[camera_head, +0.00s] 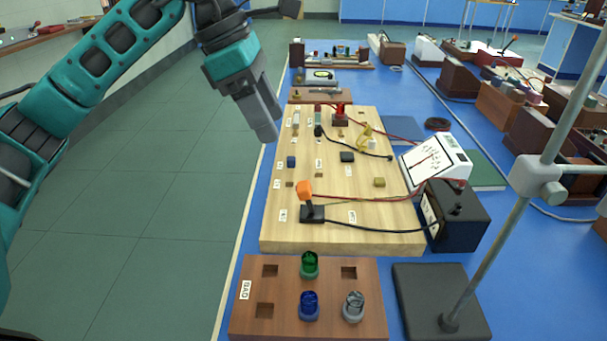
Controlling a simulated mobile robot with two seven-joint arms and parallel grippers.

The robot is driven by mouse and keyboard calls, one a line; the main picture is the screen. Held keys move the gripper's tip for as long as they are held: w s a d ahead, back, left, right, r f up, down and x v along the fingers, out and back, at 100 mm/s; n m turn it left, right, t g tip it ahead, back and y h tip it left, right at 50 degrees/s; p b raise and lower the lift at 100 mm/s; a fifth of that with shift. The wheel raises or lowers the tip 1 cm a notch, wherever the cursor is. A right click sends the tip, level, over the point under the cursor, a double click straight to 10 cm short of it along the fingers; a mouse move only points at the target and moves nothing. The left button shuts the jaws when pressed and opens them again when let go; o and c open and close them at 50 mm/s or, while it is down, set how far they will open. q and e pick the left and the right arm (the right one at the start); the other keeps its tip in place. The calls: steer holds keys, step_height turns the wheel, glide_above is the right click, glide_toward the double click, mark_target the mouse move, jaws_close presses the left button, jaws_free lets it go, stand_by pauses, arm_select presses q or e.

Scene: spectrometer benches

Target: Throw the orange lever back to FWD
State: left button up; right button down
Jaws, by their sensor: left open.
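The orange lever (304,188) stands on the light wooden board (390,240), near its front left part. Small white labels lie around it, too small to read here, so I cannot tell which position it points to. My left gripper (266,132) comes in from the upper left and points down, above the board's left edge. It is up and to the left of the lever, apart from it, and open with nothing seen in it. My right gripper is out of view.
A black box (455,212) and a white meter (436,162) stand right of the board, with wires between. A brown block (245,320) with coloured knobs sits in front. A metal stand (487,262) rises at right. Floor is clear at left.

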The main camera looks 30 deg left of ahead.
mark_target(298, 186)
arm_select(q)
steer(key=b+x, duration=0.2)
steer(key=x, duration=1)
steer(key=shift+d+f, duration=0.2)
steer(key=shift+f, duration=0.05)
steer(key=c, duration=1.1)
steer(key=shift+o, duration=0.2)
steer(key=b, duration=0.1)
steer(key=f+h+b, duration=0.1)
steer(key=b, duration=0.1)
steer(key=shift+s+a, duration=0.15)
steer(key=shift+a, duration=0.25)
steer(key=shift+s+a+r+t+h+b, duration=0.1)
steer(key=shift+a+t+h+b, duration=0.05)
steer(key=shift+t+h+b, duration=0.2)
steer(key=shift+r, duration=0.2)
steer(key=o, duration=1.1)
steer(key=shift+c, duration=0.2)
